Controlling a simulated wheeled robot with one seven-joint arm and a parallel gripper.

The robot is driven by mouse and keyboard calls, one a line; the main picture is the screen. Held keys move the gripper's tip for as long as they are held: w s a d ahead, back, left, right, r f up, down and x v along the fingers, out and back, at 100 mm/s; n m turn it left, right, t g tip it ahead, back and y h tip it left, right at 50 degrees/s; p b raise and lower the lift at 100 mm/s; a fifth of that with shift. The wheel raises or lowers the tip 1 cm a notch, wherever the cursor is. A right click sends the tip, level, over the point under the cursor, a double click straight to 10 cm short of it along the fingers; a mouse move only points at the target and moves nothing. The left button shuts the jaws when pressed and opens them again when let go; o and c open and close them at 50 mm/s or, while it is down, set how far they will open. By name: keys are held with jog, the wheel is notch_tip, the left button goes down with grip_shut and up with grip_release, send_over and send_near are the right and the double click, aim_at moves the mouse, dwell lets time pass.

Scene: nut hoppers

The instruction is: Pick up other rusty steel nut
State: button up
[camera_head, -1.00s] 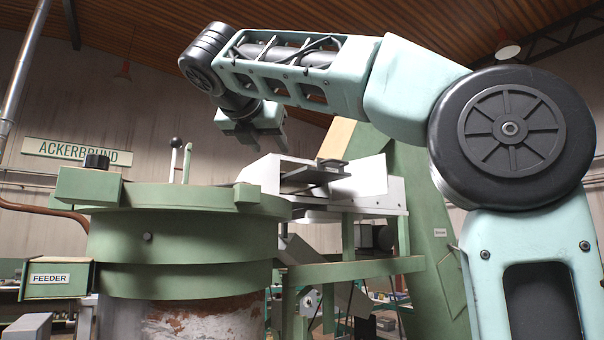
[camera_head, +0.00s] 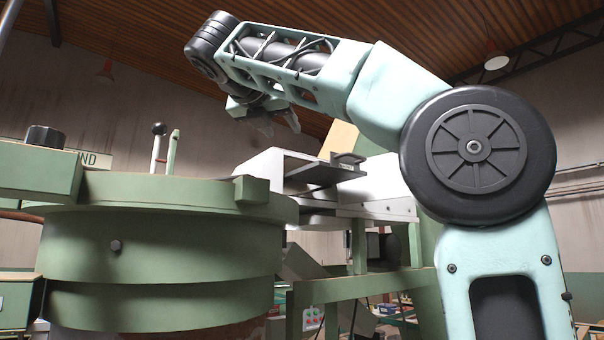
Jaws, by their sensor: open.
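No rusty steel nut shows in the head view. The green round feeder (camera_head: 180,265) fills the lower left, seen from below its rim, so whatever lies inside it is hidden. My gripper (camera_head: 280,122) hangs from my raised arm above and behind the feeder's right side. Its fingers are apart and point downward, with nothing visible between them. It is clear of the feeder and of the white chute housing (camera_head: 265,170).
A lever with a black knob (camera_head: 158,130) and a green post (camera_head: 173,150) stand up behind the feeder rim. A dark metal tray (camera_head: 325,175) juts from the white housing, below and right of my gripper. A green frame (camera_head: 350,288) stands below.

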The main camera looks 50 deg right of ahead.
jog(key=p+x, duration=0.4)
jog(key=x, duration=1.2)
jog(key=shift+r, duration=0.2)
jog(key=shift+w+d+f, duration=0.2)
jog(key=shift+d, duration=0.45)
grip_shut()
